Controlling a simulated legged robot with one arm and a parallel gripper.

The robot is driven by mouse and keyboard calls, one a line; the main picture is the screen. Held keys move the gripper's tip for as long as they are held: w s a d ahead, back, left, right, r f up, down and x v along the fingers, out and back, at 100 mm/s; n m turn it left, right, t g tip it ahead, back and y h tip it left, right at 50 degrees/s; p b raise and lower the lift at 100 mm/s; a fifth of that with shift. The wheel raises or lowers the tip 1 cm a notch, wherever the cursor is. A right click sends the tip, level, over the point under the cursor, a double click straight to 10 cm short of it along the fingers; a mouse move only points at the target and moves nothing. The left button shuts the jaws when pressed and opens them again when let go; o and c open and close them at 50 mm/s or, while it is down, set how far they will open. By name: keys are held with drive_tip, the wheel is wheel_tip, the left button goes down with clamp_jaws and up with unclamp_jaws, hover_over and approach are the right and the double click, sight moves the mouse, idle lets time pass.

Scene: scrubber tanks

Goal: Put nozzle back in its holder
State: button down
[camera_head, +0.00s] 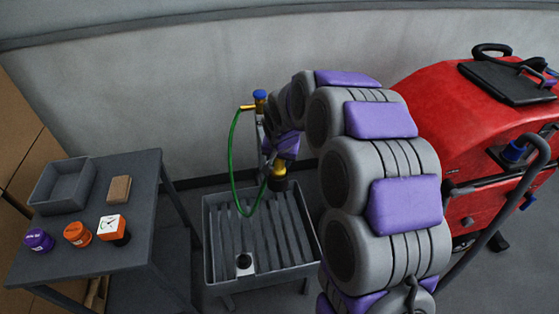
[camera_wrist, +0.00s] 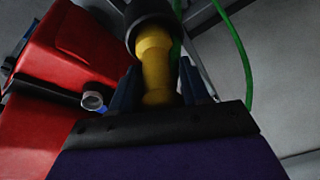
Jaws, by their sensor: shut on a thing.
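The nozzle is yellow with a wide dark end. In the wrist view the nozzle (camera_wrist: 155,48) lies between the two dark blue fingers of my gripper (camera_wrist: 159,82), which is shut on it. In the head view the nozzle (camera_head: 279,183) is over the back right of the grey slatted basin, with my gripper (camera_head: 285,160) partly hidden behind my arm. A green hose (camera_head: 233,165) loops from a post with a blue cap (camera_head: 260,97) down toward the nozzle. I cannot clearly make out the holder; it may be on the post beside my arm.
A grey table (camera_head: 140,190) at left bears a tray (camera_head: 46,204), a brown block (camera_head: 119,189) and several small containers. A red machine (camera_head: 440,110) stands at right, near my arm. A wall is behind.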

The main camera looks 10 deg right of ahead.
drive_tip(key=shift+s+a, duration=0.1)
drive_tip(key=c, duration=1)
unclamp_jaws()
drive_tip(key=shift+a, duration=0.35)
drive_tip(key=o, duration=0.5)
drive_tip(key=shift+a, duration=0.55)
drive_tip(key=shift+c, duration=0.2)
drive_tip(key=shift+d+r, duration=0.15)
drive_tip(key=shift+d, duration=0.65)
drive_tip(key=p+v, duration=0.3)
drive_tip(key=v, duration=0.9)
drive_tip(key=shift+s+a+f+n+g, duration=0.15)
drive_tip(key=shift+s+n+g, duration=0.75)
drive_tip(key=shift+s, duration=5.4)
drive_tip(key=shift+s+d+f+n+g, duration=0.2)
drive_tip(key=shift+s+n+g, duration=0.7)
drive_tip(key=shift+s, duration=5.45)
drive_tip(key=shift+s+a+f+n+g, duration=0.25)
drive_tip(key=shift+s+n+g, duration=0.65)
drive_tip(key=shift+s, duration=5.4)
